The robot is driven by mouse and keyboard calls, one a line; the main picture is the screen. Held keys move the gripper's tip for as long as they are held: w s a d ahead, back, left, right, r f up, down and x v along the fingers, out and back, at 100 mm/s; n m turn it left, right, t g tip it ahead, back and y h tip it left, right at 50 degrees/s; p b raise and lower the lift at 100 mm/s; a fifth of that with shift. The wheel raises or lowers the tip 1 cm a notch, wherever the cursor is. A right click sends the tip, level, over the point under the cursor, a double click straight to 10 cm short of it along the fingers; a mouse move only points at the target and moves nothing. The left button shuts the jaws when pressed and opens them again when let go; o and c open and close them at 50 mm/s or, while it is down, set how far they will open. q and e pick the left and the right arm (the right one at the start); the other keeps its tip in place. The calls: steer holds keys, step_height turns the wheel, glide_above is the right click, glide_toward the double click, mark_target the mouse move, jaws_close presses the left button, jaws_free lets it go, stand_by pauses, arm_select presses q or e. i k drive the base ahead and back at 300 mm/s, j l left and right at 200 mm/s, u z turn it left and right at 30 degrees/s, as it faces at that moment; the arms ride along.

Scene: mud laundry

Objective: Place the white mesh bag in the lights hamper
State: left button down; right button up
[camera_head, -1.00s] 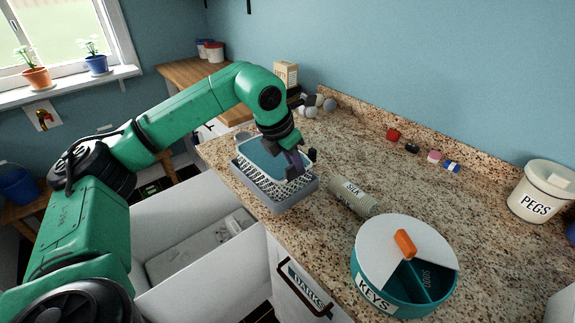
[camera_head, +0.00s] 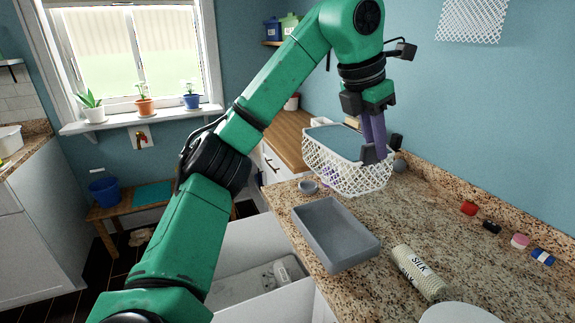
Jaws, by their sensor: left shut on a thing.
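My left gripper (camera_head: 381,149) is shut on the near right rim of a white mesh, basket-shaped holder (camera_head: 345,174), with a flat blue-grey surface at its top. It hangs slightly tilted above the counter, behind the empty grey tray (camera_head: 337,236). I cannot tell whether this is the white mesh bag; another white mesh piece (camera_head: 472,18) is on the wall at upper right. An open white pull-out hamper (camera_head: 235,258) with pale contents is below the counter's left edge. Its label is not visible. My right gripper is not in view.
A round lid (camera_head: 458,314) is at the bottom edge. A wooden bench (camera_head: 130,208) stands under the window.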

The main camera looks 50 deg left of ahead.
mark_target(234, 300)
steer(key=k+j+z, duration=0.35)
steer(key=k+j, duration=0.15)
steer(key=k, duration=0.35)
steer(key=j+z, duration=0.1)
steer(key=j, duration=0.3)
steer(key=k+j+z, duration=0.1)
steer(key=j, duration=0.3)
steer(key=k+j+z, duration=0.15)
steer(key=j, duration=0.25)
steer(key=i, duration=0.05)
